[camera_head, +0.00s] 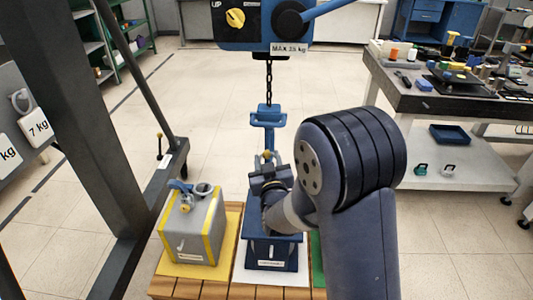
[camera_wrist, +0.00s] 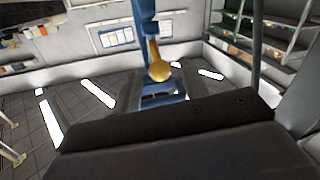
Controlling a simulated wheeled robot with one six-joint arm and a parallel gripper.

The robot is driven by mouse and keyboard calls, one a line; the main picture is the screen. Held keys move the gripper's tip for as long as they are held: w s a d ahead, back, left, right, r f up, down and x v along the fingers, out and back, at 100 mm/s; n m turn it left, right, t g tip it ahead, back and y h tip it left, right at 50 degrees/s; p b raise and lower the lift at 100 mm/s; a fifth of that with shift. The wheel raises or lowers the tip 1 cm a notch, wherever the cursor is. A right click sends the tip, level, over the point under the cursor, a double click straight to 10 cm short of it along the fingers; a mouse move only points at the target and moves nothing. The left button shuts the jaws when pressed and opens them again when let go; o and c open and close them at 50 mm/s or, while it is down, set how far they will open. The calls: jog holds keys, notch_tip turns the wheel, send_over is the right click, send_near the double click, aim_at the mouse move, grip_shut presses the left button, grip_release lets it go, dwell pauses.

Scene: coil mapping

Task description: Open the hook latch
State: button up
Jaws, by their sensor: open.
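A blue hook block (camera_head: 268,116) hangs on a chain from the hoist. A brass knob (camera_head: 266,155), likely the hook latch's handle, shows below it, just beyond my gripper (camera_head: 268,175). My gripper is open, and its jaws are small and partly merged with the blue parts. In the wrist view the brass knob (camera_wrist: 158,64) stands in front of a blue upright (camera_wrist: 145,20), past the dark edge of my gripper. I cannot tell whether the jaws touch the knob or whether the latch is open. A blue weight (camera_head: 270,253) stands below, partly hidden by my arm.
A grey weight with yellow edges (camera_head: 192,230) stands at the left on a yellow pad (camera_head: 218,267). The blue hoist (camera_head: 265,22) is overhead. A dark post (camera_head: 80,120) and a slanted brace stand left. A cluttered workbench (camera_head: 445,105) is at the right. Open floor lies behind.

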aim_at(267, 147)
jog(key=shift+w+a, duration=0.2)
jog(key=shift+w, duration=1.05)
grip_shut()
